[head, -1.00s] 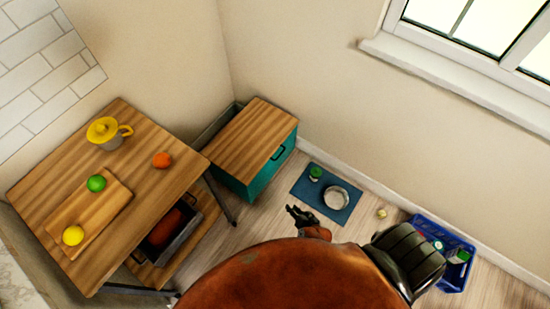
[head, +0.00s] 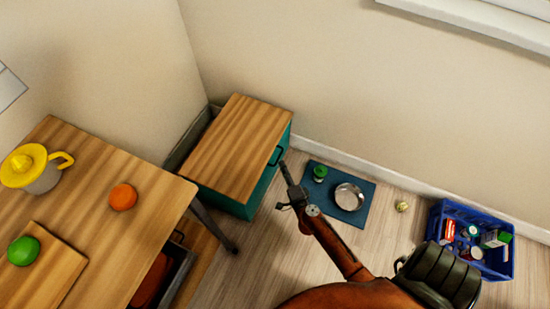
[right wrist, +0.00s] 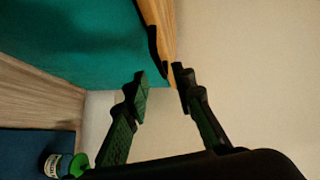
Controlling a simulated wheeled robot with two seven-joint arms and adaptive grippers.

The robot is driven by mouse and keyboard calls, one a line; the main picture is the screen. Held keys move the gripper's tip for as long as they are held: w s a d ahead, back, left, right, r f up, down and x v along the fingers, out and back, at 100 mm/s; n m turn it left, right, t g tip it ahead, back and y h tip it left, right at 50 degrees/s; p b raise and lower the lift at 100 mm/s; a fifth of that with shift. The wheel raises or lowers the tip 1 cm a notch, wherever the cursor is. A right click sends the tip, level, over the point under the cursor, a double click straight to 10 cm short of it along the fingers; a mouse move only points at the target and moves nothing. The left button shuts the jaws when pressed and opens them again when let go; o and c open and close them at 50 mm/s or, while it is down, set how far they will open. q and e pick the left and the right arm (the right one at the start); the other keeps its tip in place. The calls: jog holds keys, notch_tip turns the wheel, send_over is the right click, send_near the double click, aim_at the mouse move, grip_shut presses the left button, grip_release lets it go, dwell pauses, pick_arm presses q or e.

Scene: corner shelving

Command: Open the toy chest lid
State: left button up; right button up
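The toy chest (head: 262,194) is a teal box in the corner with a striped wooden lid (head: 235,150). The lid lies flat on top. A black handle (head: 276,156) sits at its right edge in the head view. In the right wrist view the teal side (right wrist: 70,45), the lid's wooden edge (right wrist: 158,15) and the dark handle (right wrist: 153,45) show close up. My right gripper (head: 287,185) is just in front of the handle. Its fingers (right wrist: 163,80) are apart at the lid's edge in the wrist view; contact cannot be told. My left gripper is not in view.
A wooden table (head: 90,160) with an orange (head: 123,197) and a yellow-lidded jug (head: 40,172) stands at left. A grey bin-like thing (head: 190,145) is beside the chest. A blue mat (head: 325,204) with a metal bowl (head: 349,197) and a blue crate (head: 436,222) lie right.

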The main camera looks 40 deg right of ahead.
jog(key=b+x, duration=0.1)
jog(key=x, duration=0.5)
jog(key=shift+w+d+b, duration=0.1)
jog(key=shift+w+b, duration=0.05)
jog(key=shift+b, duration=0.15)
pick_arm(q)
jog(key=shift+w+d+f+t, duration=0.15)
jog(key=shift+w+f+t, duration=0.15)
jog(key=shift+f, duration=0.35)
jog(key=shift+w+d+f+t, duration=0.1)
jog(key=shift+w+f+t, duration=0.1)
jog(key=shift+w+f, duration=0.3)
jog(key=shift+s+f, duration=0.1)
pick_arm(e)
jog(key=shift+c, duration=0.5)
grip_shut()
